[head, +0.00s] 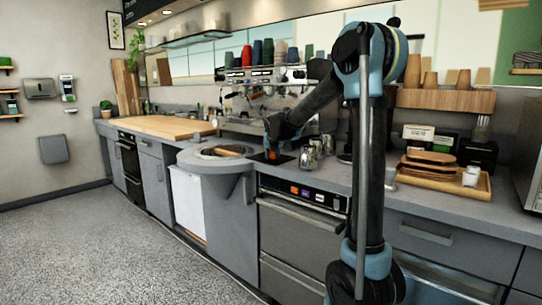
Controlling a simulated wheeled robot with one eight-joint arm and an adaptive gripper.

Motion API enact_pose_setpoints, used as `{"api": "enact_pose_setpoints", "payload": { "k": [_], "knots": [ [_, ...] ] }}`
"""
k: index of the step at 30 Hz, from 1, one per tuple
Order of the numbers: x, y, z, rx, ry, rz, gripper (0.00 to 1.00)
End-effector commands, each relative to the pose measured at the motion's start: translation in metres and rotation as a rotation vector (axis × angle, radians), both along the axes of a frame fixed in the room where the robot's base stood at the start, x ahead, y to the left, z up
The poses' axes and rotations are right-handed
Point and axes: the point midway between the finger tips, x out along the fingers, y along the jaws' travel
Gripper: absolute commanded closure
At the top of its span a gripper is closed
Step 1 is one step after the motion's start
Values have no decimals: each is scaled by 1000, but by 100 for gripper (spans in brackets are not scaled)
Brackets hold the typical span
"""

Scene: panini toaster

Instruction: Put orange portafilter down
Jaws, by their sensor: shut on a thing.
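My arm reaches from the right foreground over the grey counter (345,182). My gripper (270,141) points down above a dark flat mat (261,158) on the counter. It is shut on the orange portafilter (272,155), of which only a small orange patch shows just below the fingers. The portafilter is at or just above the mat; I cannot tell whether it touches. Its handle and basket are too small or hidden to make out.
An espresso machine (265,76) with coloured cups on top stands behind my gripper. Metal pitchers (309,157) stand close to its right. A round opening (222,152) lies in the counter to the left. A wooden tray (455,184) sits further right.

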Motion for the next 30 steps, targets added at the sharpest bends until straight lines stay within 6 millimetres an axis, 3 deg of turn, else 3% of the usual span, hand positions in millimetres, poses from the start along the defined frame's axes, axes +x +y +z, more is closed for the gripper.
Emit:
{"api": "enact_pose_setpoints", "payload": {
  "k": [13, 14, 16, 30],
  "knots": [
    [0, 1, -12, -1, 6, 1, 100],
    [0, 1, -13, -1, 8, 0, 70],
    [0, 2, -14, 0, 9, 1, 57],
    [-3, 2, -12, 2, 7, 2, 57]
  ]
}}
